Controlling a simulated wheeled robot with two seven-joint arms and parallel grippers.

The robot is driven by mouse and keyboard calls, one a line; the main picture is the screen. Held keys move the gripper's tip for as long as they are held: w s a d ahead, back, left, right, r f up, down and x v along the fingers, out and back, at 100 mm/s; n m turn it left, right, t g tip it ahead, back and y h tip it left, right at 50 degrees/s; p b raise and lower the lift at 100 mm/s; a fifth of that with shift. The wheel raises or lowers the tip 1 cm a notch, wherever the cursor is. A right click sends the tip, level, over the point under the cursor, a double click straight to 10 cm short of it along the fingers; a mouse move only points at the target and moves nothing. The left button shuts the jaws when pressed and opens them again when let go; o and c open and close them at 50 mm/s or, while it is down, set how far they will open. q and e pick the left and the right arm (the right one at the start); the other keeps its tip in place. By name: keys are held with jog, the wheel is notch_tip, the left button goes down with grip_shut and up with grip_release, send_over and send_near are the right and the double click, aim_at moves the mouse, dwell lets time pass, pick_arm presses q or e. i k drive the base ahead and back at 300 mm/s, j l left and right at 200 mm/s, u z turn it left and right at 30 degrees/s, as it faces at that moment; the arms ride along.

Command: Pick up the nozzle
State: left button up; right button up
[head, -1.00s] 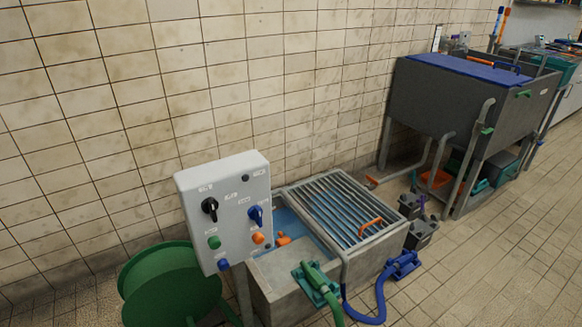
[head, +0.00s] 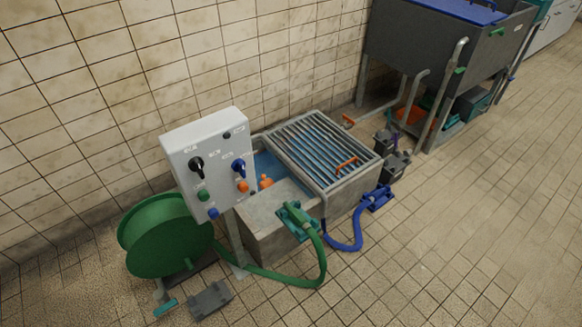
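The green nozzle (head: 299,218) rests in a teal holder (head: 291,226) on the front ledge of the grey basin (head: 262,207). A green hose (head: 322,262) runs from the nozzle down to the floor and back towards the green reel (head: 165,236) at the left. Neither of my grippers shows in the head view, so I cannot see whether they are open or shut.
A white control panel (head: 208,163) with knobs and buttons stands left of the basin. A metal grate (head: 317,149) covers the basin's right part. A blue hose (head: 351,240) lies in front on the floor. A large grey tank (head: 430,45) stands behind. The tiled floor at right is clear.

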aim_at(295, 213)
jog(key=j+u, duration=0.1)
jog(key=u, duration=0.95)
jog(key=z, duration=1.3)
jog(key=i+l+u, duration=0.15)
jog(key=u, duration=0.75)
jog(key=i+l+u, duration=0.15)
jog(key=l+u, duration=0.15)
jog(key=l, duration=0.25)
jog(key=i+l+u, duration=0.15)
jog(key=l+u, duration=0.2)
jog(key=l, duration=0.25)
jog(key=l+u, duration=0.3)
jog(key=l, duration=0.35)
